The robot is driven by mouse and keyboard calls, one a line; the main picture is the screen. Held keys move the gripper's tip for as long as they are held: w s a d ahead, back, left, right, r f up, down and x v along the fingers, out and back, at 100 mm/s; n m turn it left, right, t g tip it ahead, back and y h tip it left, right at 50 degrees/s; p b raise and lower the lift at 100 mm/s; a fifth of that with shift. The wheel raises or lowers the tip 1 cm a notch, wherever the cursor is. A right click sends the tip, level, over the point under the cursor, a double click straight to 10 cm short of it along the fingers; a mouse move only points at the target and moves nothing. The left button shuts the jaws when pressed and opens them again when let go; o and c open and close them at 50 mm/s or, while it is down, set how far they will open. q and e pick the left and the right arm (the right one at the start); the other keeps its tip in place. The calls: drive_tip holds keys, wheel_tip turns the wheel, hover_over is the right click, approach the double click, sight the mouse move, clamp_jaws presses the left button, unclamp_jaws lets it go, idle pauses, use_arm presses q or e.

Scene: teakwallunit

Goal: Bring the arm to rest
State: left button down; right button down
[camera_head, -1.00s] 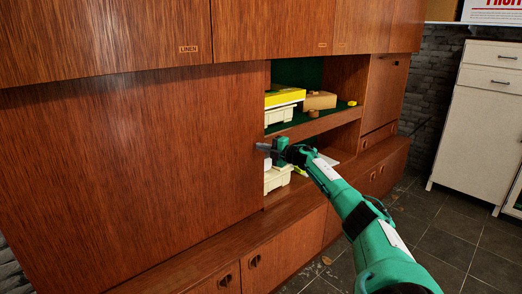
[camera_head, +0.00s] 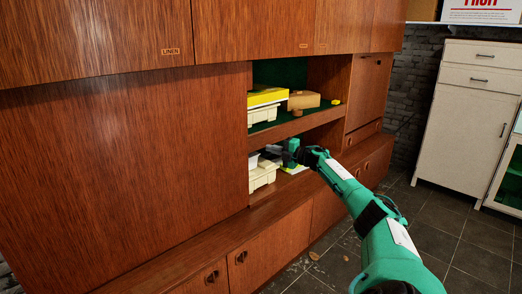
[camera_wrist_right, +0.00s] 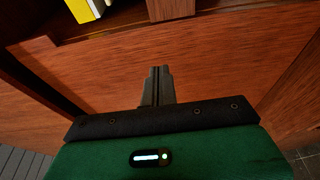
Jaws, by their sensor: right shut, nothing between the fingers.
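My right arm reaches in from the lower right of the head view. Its green gripper (camera_head: 275,152) is in front of the open niche of the teak wall unit, beside the lower cream bin (camera_head: 262,176), and partly blends with the things behind it. In the right wrist view its two dark fingers (camera_wrist_right: 160,70) are closed together with nothing between them, over a brown wood surface (camera_wrist_right: 225,65). I cannot tell whether the gripper touches the bin or the shelf. My left gripper is not in view.
The niche's upper shelf holds a yellow box (camera_head: 268,96) on a cream bin (camera_head: 263,114) and a brown box (camera_head: 304,100). A large wood panel (camera_head: 120,170) closes the left side. A white cabinet (camera_head: 465,125) stands at right; dark tiled floor (camera_head: 445,215) lies between.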

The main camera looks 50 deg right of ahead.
drive_tip(key=s+d, duration=0.1)
drive_tip(key=s, duration=0.1)
drive_tip(key=shift+s+d+r, duration=0.15)
drive_tip(key=shift+s+d, duration=0.15)
drive_tip(key=shift+d, duration=0.1)
